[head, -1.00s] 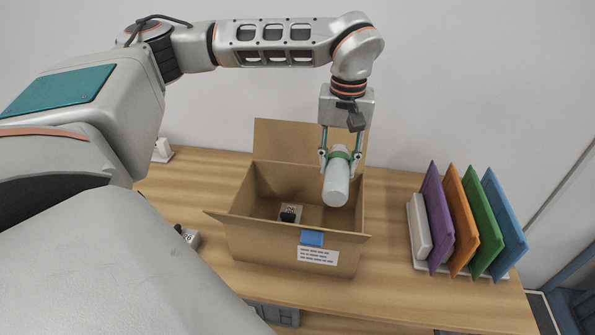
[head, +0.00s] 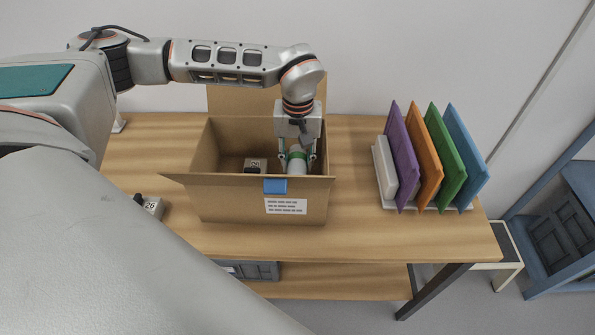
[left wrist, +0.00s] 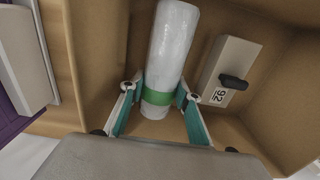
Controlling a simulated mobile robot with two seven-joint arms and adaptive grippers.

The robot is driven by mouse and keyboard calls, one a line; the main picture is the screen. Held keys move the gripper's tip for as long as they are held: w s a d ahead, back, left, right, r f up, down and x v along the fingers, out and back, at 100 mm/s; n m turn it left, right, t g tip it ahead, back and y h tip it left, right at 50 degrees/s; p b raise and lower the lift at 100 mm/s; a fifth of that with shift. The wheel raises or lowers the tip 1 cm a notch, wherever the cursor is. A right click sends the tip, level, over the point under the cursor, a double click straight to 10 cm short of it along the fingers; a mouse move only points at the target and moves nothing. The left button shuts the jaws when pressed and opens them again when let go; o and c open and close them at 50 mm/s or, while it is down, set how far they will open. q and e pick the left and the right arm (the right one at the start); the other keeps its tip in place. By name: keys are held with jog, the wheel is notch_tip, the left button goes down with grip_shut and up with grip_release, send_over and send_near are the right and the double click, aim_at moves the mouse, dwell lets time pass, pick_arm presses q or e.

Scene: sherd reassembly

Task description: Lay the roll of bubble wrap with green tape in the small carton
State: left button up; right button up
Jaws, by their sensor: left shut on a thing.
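The white roll of bubble wrap with green tape (head: 297,160) is inside the open small carton (head: 220,198), on its right side. My left gripper (head: 297,157) reaches down into the carton and is shut on the roll at its green tape. In the left wrist view the roll (left wrist: 172,50) lies between the two teal-padded fingers (left wrist: 160,100). The carton's front wall hides the roll's lower part in the head view, so I cannot tell whether it touches the floor. My right gripper is not in view.
Purple, orange, green and blue panels (head: 432,155) stand in a rack on the right. Another labelled block (head: 152,207) is left of the carton.

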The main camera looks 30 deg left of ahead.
aim_at(297, 172)
pick_arm(q)
jog(key=shift+f, duration=1.75)
jog(key=shift+f, duration=0.1)
jog(key=o, duration=1)
notch_tip(297, 172, up, 12)
jog(key=shift+r+p, duration=0.1)
jog(key=shift+p, duration=0.55)
jog(key=shift+r, duration=0.1)
